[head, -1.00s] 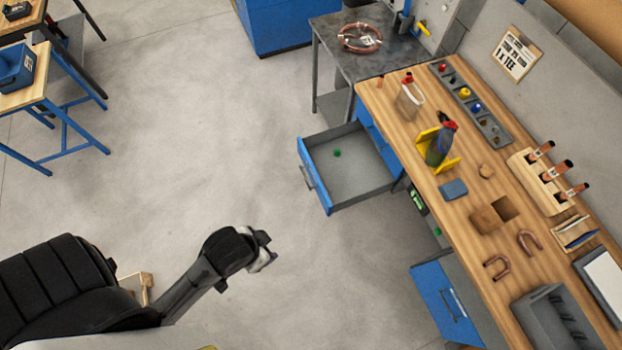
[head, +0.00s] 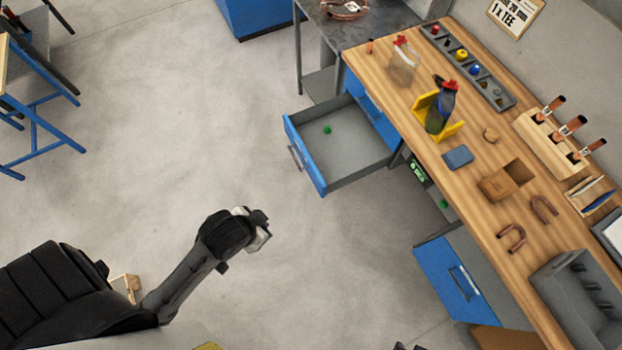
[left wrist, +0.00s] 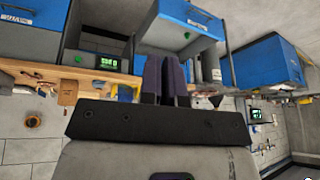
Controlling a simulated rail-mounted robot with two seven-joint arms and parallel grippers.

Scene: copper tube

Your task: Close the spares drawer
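A blue-fronted drawer (head: 318,172) stands pulled well out from under the bench in the head view. Its grey tray holds a small green item. I cannot read a label on it there. My left gripper (head: 264,229) is over open floor, below and left of the drawer front, apart from it. In the left wrist view my left gripper (left wrist: 166,78) has its dark fingers side by side, with nothing seen between them. Blue drawer fronts, one at upper left (left wrist: 25,15) and one at centre (left wrist: 190,22), carry labels too small to read surely. A dark piece at the head view's bottom edge may be my right gripper (head: 402,346).
The wooden bench (head: 470,205) holds a bottle in a yellow stand, copper bends and a grey bin. A second blue front (head: 450,280) is lower along the bench. A metal table (head: 345,28) stands behind the drawer. The floor left of the drawer is clear.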

